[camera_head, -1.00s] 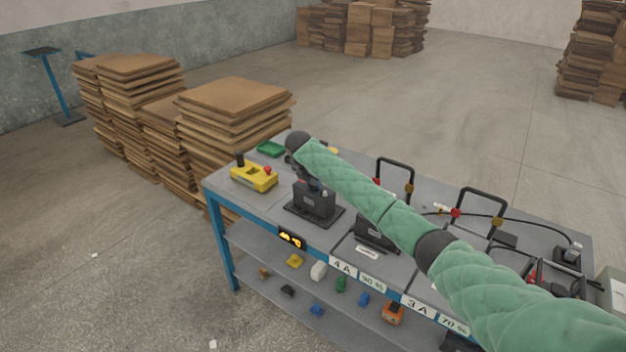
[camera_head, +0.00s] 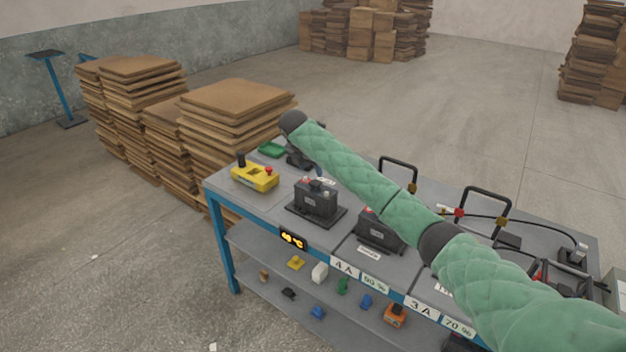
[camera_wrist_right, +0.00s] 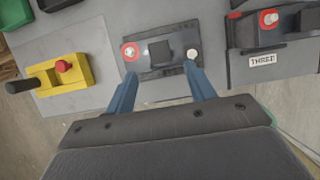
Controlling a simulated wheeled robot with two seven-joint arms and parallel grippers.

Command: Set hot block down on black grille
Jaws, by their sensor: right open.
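The hot block (camera_head: 318,198), a dark battery-like block, sits upright on the black grille (camera_head: 295,211) at the left part of the bench, above the orange temperature display. In the right wrist view the block (camera_wrist_right: 178,28) shows from above, with a red-ringed terminal and a pale terminal. My right gripper (camera_head: 301,158) is up behind the block in the head view, partly hidden by my arm. In the wrist view its two blue fingers (camera_wrist_right: 161,72) are spread apart, empty, and appear clear of the block. My left gripper is not in view.
A yellow control box (camera_head: 255,177) with a red button stands left of the block. A second dark block (camera_head: 380,230) stands to the right, partly behind my arm. Black frames (camera_head: 484,207) with cables rise farther right. A green tray (camera_head: 271,149) lies at the far left corner.

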